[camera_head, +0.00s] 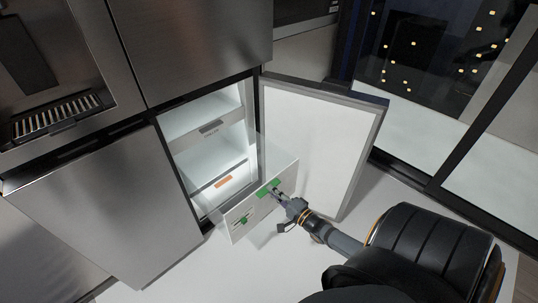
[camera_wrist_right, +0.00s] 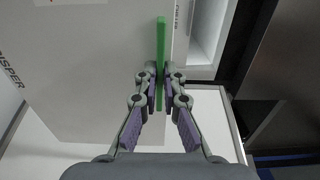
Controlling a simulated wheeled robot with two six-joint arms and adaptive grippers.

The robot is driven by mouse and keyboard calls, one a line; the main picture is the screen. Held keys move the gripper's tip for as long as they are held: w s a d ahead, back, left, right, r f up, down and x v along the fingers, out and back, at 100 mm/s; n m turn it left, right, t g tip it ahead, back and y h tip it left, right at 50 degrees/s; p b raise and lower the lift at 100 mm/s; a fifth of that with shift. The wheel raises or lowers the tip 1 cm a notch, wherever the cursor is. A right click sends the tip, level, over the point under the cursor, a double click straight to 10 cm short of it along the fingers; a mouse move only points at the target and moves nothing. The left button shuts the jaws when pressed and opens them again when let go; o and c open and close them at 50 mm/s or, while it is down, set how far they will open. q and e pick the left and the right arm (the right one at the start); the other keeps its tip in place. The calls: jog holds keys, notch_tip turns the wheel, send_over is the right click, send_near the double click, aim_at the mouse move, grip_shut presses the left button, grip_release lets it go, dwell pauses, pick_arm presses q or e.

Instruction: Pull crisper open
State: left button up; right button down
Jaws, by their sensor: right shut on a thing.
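The crisper (camera_head: 238,222) is a pale drawer low in the open fridge compartment. Its front panel stands out past the cabinet opening, so it is at least partly pulled out. A green handle (camera_head: 268,187) sits on that panel. My right gripper (camera_head: 277,191) is at the handle. In the right wrist view, its fingertips (camera_wrist_right: 160,75) are shut on the green handle (camera_wrist_right: 160,35), one on each side. The white panel (camera_wrist_right: 90,95) with printed lettering fills the left and middle there. My left gripper does not show.
The fridge door (camera_head: 315,150) is swung wide open, close to the right of the crisper and my right gripper. A shelf or drawer (camera_head: 210,130) is above. An orange label or item (camera_head: 223,182) shows inside. A closed steel door (camera_head: 110,205) is at left. Pale floor lies in front.

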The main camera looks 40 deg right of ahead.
jog(key=shift+s, duration=0.15)
jog(key=c, duration=1.5)
grip_release()
jog(key=s, duration=0.8)
jog(key=s+d, duration=0.1)
jog(key=s, duration=0.3)
